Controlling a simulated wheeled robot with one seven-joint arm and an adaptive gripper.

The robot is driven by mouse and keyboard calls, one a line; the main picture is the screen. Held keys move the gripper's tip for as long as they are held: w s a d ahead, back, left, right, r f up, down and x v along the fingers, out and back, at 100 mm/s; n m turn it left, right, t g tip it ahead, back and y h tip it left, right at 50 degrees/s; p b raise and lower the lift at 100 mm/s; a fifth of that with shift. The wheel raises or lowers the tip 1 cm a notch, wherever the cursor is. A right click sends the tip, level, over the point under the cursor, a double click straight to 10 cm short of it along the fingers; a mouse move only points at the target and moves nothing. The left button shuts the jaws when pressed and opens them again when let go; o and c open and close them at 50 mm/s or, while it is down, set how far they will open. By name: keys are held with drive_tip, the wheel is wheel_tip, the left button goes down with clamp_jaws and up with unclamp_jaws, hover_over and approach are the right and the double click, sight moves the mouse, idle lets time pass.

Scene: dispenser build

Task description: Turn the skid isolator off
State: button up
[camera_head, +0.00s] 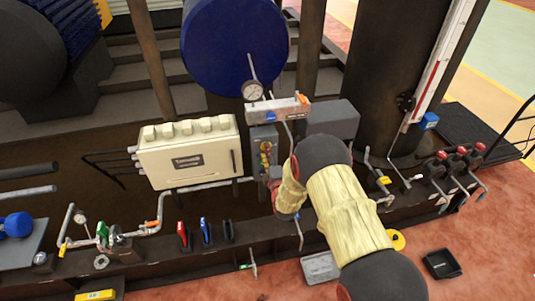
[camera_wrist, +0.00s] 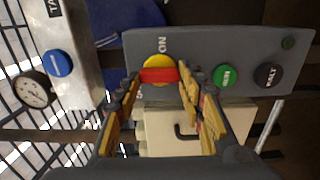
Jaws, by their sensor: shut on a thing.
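The skid isolator is a red handle (camera_wrist: 160,75) on a round yellow plate (camera_wrist: 158,60), set in a grey control box (camera_wrist: 200,50). In the wrist view the red handle lies level across the picture, with the word ON just above the plate. A second label beside the left finger is mostly hidden. My gripper (camera_wrist: 160,86) has one finger at each end of the red handle and is shut on it. In the head view the grey box (camera_head: 264,138) stands left of my arm, which hides most of my gripper.
A gauge (camera_head: 252,90) and grey manifold (camera_head: 278,109) are above.

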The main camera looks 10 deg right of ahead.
drive_tip(key=o, duration=1.2)
drive_tip(key=s, duration=1.2)
